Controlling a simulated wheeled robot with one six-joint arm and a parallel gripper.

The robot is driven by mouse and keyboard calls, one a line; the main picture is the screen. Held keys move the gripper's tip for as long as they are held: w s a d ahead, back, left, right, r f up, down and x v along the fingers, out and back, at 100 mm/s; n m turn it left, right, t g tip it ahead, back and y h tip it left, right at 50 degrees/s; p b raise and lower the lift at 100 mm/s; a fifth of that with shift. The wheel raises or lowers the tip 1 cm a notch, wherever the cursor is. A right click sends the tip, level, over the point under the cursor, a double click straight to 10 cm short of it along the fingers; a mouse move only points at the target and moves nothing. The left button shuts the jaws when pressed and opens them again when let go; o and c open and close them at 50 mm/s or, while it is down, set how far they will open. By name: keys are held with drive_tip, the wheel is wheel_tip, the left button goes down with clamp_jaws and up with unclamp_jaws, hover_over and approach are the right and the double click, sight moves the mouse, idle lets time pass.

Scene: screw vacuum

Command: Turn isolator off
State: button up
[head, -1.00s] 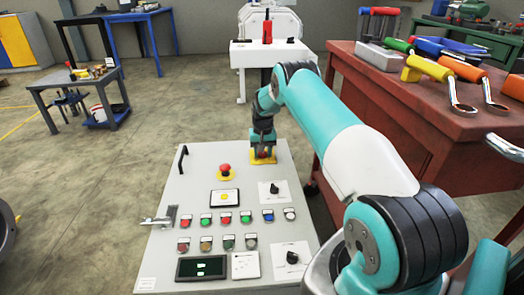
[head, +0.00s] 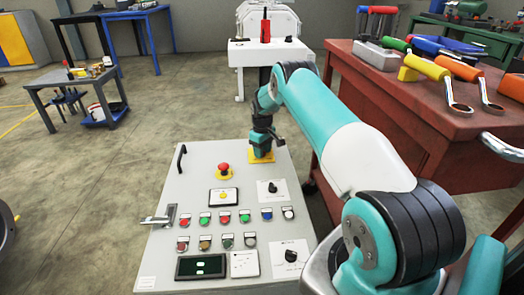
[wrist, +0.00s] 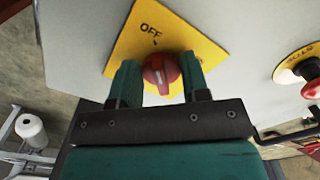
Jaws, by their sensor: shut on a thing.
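The isolator is a red rotary knob (wrist: 162,72) on a yellow plate (wrist: 205,48) marked OFF, seen in the wrist view. In the head view the yellow plate (head: 262,156) is at the panel's far right corner, and my gripper hides the knob. My gripper (wrist: 158,82) is shut on the red knob, with one teal finger on each side. A pale line on the knob's face runs roughly towards the OFF mark. In the head view my gripper (head: 262,148) stands over the plate.
The grey control panel (head: 160,255) carries a red emergency stop (head: 223,169) left of the isolator, with several buttons and two black selectors nearer. A red workbench (head: 440,125) with tools stands close on the right. Open floor lies to the left.

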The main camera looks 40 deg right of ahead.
idle(0.3)
drive_tip(key=o, duration=0.8)
drive_tip(key=shift+o, duration=0.2)
drive_tip(key=shift+r, duration=0.15)
wheel_tip(320, 180, up, 17)
drive_tip(key=p, duration=0.4)
drive_tip(key=shift+r, duration=0.15)
